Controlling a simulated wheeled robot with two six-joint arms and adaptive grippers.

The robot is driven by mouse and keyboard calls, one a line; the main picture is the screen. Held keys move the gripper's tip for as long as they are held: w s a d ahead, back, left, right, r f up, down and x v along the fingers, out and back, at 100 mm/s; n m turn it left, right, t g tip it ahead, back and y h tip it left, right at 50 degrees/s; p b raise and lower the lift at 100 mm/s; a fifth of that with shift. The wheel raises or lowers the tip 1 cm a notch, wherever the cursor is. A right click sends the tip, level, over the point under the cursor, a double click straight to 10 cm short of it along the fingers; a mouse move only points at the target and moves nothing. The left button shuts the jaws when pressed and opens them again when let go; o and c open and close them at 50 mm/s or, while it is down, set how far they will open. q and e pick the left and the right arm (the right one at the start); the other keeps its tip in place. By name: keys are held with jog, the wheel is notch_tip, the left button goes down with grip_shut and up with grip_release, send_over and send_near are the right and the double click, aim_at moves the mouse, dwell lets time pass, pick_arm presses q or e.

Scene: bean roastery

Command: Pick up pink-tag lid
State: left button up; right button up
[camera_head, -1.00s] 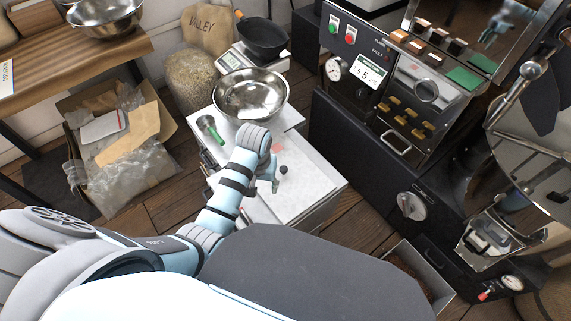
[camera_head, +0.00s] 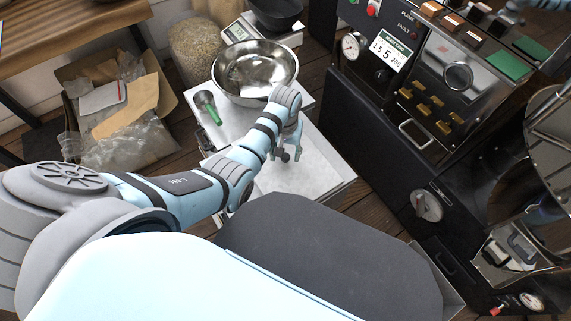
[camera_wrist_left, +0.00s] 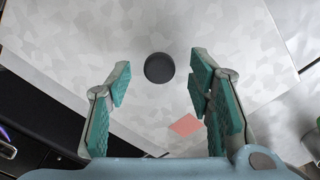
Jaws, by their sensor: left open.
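The pink-tag lid is a pale, speckled flat panel (camera_head: 305,180) on top of a low white unit. It fills much of the left wrist view (camera_wrist_left: 60,40). A dark round knob (camera_wrist_left: 159,68) stands on it, and a pink square tag (camera_wrist_left: 185,125) lies nearer the wrist. The knob also shows in the head view (camera_head: 285,157); the tag is hidden there. My left gripper (camera_head: 288,148) is over the lid, open and empty. In the left wrist view its fingers (camera_wrist_left: 158,84) lie on either side of the knob's line, apart from it. My right gripper is out of view.
A steel bowl (camera_head: 255,72) and a green-ended scoop (camera_head: 208,107) lie just behind the lid. A scale (camera_head: 235,32) with a dark pan (camera_head: 276,12) stands farther back. The dark roaster (camera_head: 385,150) blocks the right side. A box of packaging (camera_head: 120,115) stands at left.

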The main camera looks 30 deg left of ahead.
pick_arm(q)
jog(key=shift+s+f, duration=0.15)
jog(key=shift+f, duration=0.8)
jog(key=shift+r, duration=0.1)
jog(key=shift+c, duration=0.3)
grip_shut()
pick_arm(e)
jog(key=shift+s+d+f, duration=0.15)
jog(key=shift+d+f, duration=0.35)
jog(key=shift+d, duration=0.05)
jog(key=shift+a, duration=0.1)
